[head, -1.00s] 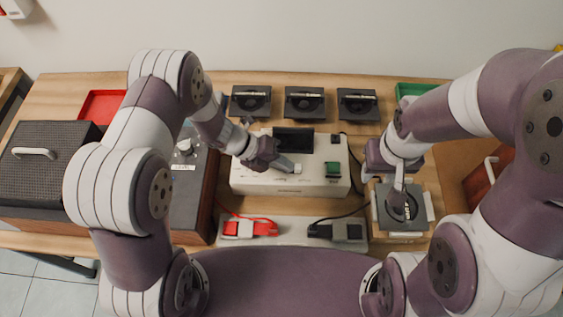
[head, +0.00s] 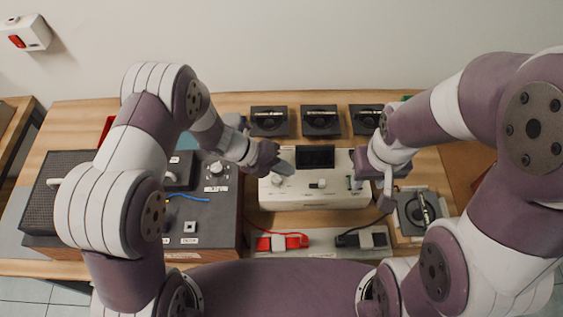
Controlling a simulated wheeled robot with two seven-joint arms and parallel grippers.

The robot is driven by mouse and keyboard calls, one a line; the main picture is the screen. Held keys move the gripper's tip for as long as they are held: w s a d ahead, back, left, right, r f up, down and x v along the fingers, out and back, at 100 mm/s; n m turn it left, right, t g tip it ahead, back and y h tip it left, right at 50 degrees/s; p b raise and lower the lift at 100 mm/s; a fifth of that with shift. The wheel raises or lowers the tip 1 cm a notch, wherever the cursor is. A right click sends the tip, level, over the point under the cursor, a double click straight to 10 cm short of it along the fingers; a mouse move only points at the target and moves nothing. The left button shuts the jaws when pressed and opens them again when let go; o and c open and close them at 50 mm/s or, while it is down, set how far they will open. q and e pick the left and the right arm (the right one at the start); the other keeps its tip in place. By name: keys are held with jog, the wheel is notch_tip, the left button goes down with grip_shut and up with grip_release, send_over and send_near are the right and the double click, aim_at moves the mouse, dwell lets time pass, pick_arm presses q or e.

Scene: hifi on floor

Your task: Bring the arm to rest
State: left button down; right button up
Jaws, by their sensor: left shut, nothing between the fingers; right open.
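My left gripper (head: 284,168) is shut and empty over the left part of the white box (head: 315,198) with a dark screen, close to its left knob. I cannot tell whether it touches the box. My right gripper (head: 386,200) is open and points down at the right end of the white box, left of a black speaker unit (head: 416,212) in a light holder. Its fingers are partly hidden by its own wrist. Both arms are bent and reach over the bench.
Several black speaker units (head: 320,121) stand along the back of the wooden bench (head: 222,104). A dark amplifier (head: 205,215) and a grille-topped cabinet (head: 58,190) fill the left. A red clip (head: 283,242) and a black clip (head: 361,240) lie at the front.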

pick_arm(q)
jog(key=w+a+r+n+t+y, duration=0.55)
jog(key=w+a+r+n, duration=0.35)
jog(key=n, duration=0.4)
jog(key=s+a+r+n+y, duration=0.2)
jog(key=s+a+n+y, duration=0.1)
jog(key=a+n, duration=0.4)
jog(key=s+a+r+n+g, duration=0.1)
jog(key=s+a+n+g, duration=0.1)
jog(key=s+n, duration=0.6)
jog(key=s+a+r+n+g, duration=0.2)
jog(key=s+n, duration=0.5)
jog(key=s, duration=0.2)
jog(key=shift+a+r+n+y, duration=0.2)
jog(key=shift+r+n+y, duration=0.1)
jog(key=shift+n+y, duration=0.15)
jog(key=shift+s, duration=0.15)
